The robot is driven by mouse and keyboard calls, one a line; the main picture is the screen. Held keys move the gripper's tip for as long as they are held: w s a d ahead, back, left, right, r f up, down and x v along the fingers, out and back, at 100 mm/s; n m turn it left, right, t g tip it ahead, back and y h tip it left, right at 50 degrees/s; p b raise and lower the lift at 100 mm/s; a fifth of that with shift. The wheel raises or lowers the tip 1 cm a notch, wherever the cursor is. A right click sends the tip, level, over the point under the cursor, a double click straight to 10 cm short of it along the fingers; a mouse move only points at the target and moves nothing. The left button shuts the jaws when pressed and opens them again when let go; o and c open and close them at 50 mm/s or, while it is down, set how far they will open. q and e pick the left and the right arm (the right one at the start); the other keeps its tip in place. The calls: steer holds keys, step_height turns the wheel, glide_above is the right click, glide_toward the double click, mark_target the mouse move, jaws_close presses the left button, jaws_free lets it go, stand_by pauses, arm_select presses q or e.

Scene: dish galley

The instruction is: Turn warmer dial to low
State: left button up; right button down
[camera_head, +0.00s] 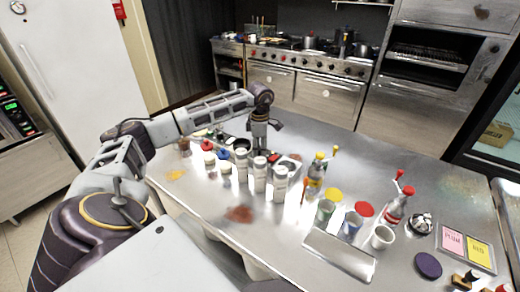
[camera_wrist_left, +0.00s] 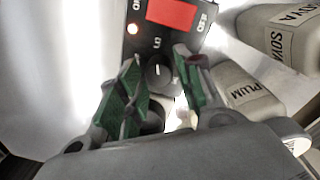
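In the head view my left gripper (camera_head: 261,147) points down behind the bottles, and the dial is hidden. My right gripper is not in view.
Cups (camera_head: 383,237), a red squeeze bottle (camera_head: 398,206) and a metal tray (camera_head: 340,255) lie right.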

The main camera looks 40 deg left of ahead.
arm_select(q)
step_height(320, 180, up, 11)
steer(key=shift+s+d+r, duration=0.15)
steer(key=shift+r, duration=0.05)
stand_by(0.5)
steer(key=shift+r, duration=0.15)
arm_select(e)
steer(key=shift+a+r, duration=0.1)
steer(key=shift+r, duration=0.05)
